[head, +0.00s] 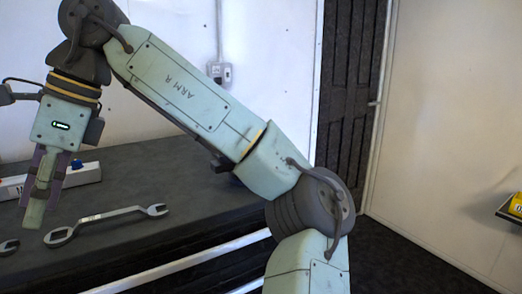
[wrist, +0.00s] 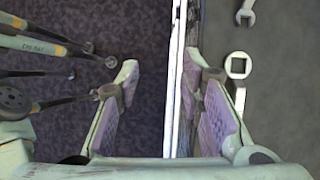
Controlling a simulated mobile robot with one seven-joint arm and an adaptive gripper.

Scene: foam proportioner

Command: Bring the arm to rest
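My arm reaches up from the lower right of the head view and bends down at the left. My gripper (head: 38,205) hangs pointing down in front of or over the dark workbench (head: 190,185). In the wrist view my gripper (wrist: 159,70) has its two purple-padded fingers wide apart with nothing between them. The bench's pale front edge runs below the gap, with floor on the left and bench top on the right. The gripper's exact height above the bench is hard to tell.
A large wrench (head: 105,222) lies on the bench near the gripper, and part of another wrench (head: 8,246) shows at the left edge. A white block with a blue knob (head: 84,174) stands behind. A dark door (head: 350,95) is at the back; the floor at right looks clear.

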